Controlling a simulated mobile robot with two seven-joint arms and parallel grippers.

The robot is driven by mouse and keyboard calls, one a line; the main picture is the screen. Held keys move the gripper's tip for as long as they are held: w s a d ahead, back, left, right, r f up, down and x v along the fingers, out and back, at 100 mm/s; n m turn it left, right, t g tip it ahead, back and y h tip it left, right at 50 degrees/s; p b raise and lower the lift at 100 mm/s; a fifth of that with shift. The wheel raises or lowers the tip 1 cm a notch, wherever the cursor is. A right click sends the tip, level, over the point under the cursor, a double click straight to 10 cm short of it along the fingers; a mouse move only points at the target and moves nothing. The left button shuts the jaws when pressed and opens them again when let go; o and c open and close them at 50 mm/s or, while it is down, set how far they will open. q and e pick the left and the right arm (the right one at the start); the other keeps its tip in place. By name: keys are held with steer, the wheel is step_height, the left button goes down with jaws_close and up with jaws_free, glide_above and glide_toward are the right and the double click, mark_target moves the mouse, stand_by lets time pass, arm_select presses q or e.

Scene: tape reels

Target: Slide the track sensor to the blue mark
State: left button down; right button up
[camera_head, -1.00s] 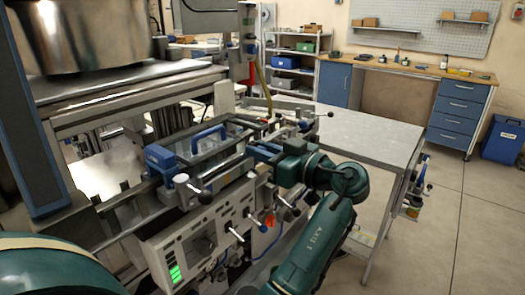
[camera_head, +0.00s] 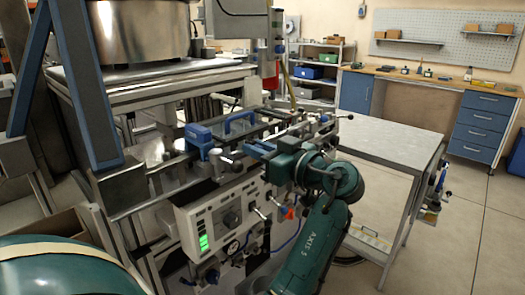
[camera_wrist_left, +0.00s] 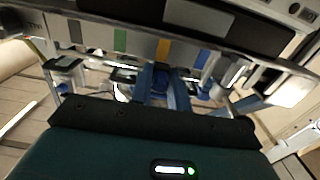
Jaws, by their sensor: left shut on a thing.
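My left gripper (camera_head: 262,149) is at the front of the tape machine, its blue fingers pointing left toward the machine's deck. In the left wrist view its two blue fingers (camera_wrist_left: 161,88) are shut on a small dark part between them, apparently the track sensor (camera_wrist_left: 160,78), mostly hidden by the fingers. A rail above carries a green mark (camera_wrist_left: 120,40), an orange mark (camera_wrist_left: 163,50) and a blue mark (camera_wrist_left: 203,58). The fingers are below the orange mark, with the blue mark to their right. My right gripper is not in view.
A blue clamp (camera_head: 200,136) and a blue handle (camera_head: 240,122) are on the machine left of the gripper. A control panel (camera_head: 222,222) with a green light is below. A grey table (camera_head: 385,143) stands right. Open floor lies at far right.

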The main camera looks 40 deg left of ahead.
arm_select(q)
steer(key=shift+r, duration=0.1)
steer(key=c, duration=1.7)
jaws_free()
steer(key=shift+w+a, duration=0.1)
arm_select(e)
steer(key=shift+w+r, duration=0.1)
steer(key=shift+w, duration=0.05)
arm_select(q)
steer(key=shift+d, duration=0.5)
steer(key=shift+s+d+b, duration=0.2)
steer(key=shift+d+b, duration=0.25)
steer(key=shift+d, duration=1.6)
steer(key=shift+s+d+b, duration=0.15)
steer(key=shift+d+b, duration=0.3)
steer(key=shift+d, duration=1.55)
steer(key=shift+s+d+b, duration=0.2)
steer(key=shift+d+b, duration=0.25)
steer(key=shift+d, duration=1.6)
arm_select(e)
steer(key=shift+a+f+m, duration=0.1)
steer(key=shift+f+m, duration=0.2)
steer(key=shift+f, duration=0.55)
